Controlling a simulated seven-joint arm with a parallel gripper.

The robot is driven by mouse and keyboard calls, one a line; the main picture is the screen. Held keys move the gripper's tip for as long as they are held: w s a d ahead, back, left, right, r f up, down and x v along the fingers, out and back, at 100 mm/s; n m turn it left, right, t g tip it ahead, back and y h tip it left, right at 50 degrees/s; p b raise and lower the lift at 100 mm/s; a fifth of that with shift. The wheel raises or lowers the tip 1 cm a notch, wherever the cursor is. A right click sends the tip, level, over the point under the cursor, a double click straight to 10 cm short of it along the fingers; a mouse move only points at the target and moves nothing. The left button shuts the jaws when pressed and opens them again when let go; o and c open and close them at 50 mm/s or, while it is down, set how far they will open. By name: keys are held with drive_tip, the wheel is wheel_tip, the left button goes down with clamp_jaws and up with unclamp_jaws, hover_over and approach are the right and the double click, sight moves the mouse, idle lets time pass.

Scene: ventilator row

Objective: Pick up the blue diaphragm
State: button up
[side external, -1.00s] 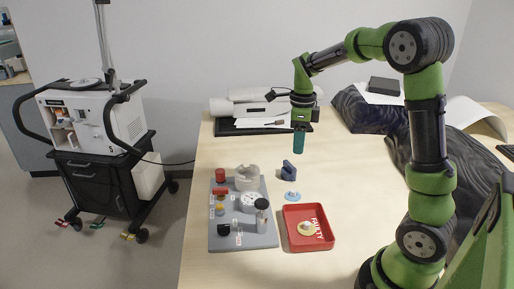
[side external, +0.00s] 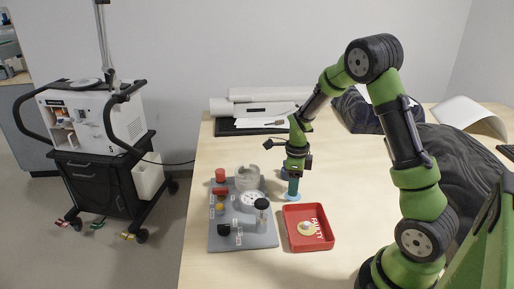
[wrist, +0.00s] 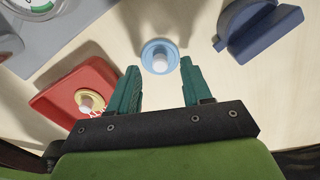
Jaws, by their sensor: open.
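The blue diaphragm (wrist: 160,56) is a small light-blue disc with a white centre stub, lying on the table. In the wrist view it sits just beyond and between the two teal fingertips. My gripper (wrist: 157,78) is open, with nothing between its fingers. In the side view the blue diaphragm (side external: 292,197) shows only partly under my gripper (side external: 293,190), whose fingers point down right above it. The side view does not show clearly whether the fingers touch the table.
A red tray (side external: 326,244) marked FAULTY holds a yellowish disc (side external: 306,229). A grey board (side external: 250,242) with a gauge (side external: 249,200) and fittings lies left. A dark blue part (wrist: 257,28) stands close to the diaphragm. Bare table lies in front.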

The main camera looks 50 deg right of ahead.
wheel_tip(320, 180, down, 2)
drive_tip(key=shift+c, duration=0.2)
clamp_jaws()
